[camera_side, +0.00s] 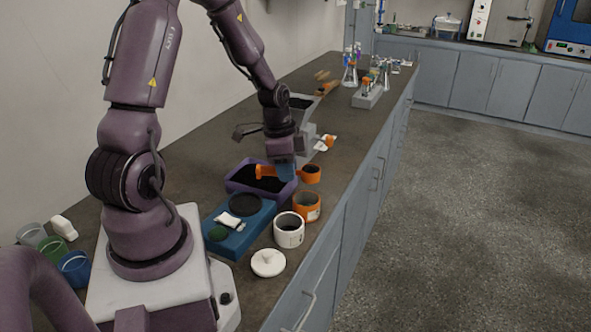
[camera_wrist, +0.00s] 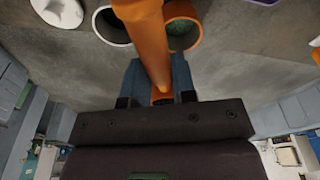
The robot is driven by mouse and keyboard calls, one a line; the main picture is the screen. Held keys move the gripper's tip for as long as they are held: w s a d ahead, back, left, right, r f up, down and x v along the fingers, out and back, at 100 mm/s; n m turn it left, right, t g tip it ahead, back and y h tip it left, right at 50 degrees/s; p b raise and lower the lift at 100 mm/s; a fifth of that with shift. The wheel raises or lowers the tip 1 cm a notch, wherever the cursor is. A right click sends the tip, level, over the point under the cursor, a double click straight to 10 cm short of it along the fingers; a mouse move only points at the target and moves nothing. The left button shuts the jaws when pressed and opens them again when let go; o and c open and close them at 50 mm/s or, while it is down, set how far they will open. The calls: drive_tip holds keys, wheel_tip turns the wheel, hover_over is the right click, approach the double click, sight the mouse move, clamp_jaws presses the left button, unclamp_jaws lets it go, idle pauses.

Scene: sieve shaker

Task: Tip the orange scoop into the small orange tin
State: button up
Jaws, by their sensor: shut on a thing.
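My gripper (camera_side: 283,172) is shut on the handle of the orange scoop (camera_side: 311,174) and holds it above the bench. The scoop's cup points right in the side view, above and behind the small orange tin (camera_side: 306,214). The tin stands upright and open, apart from the scoop. In the wrist view, the scoop's handle (camera_wrist: 147,45) runs up from between my fingertips (camera_wrist: 160,88) and partly covers the orange tin (camera_wrist: 196,38). Something greenish shows inside the tin. The scoop's cup lies outside the wrist view, and its contents cannot be seen.
An open white tin (camera_side: 289,238) stands beside the orange tin, with a white lid (camera_side: 268,264) in front. A purple tray (camera_side: 235,186) of dark material lies left of the scoop. A blue device (camera_side: 262,220) sits before it. The bench edge is close on the right.

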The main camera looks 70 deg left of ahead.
drive_tip(key=a+f+g, duration=0.1)
drive_tip(key=s+a+f+m+g+y, duration=0.1)
drive_tip(key=a, duration=0.1)
drive_tip(key=a+f+g, duration=0.1)
drive_tip(key=shift+s+a+y, duration=0.2)
drive_tip(key=shift+a+y, duration=0.05)
drive_tip(key=shift+y, duration=0.05)
drive_tip(key=shift+w+d+r+g+y, duration=0.1)
drive_tip(key=shift+w+r+g+y, duration=0.1)
drive_tip(key=shift+r+g+y, duration=0.55)
drive_tip(key=shift+s+f+h, duration=0.1)
drive_tip(key=shift+f+h, duration=0.15)
drive_tip(key=shift+r+g, duration=0.35)
drive_tip(key=shift+g, duration=0.3)
drive_tip(key=shift+w+d+r+g+y, duration=0.2)
drive_tip(key=shift+w+r+g+y, duration=0.2)
drive_tip(key=shift+g+y, duration=0.25)
idle(0.7)
drive_tip(key=shift+w+d+r+g+y, duration=0.15)
drive_tip(key=shift+w+r+g+y, duration=0.1)
drive_tip(key=shift+g+y, duration=0.25)
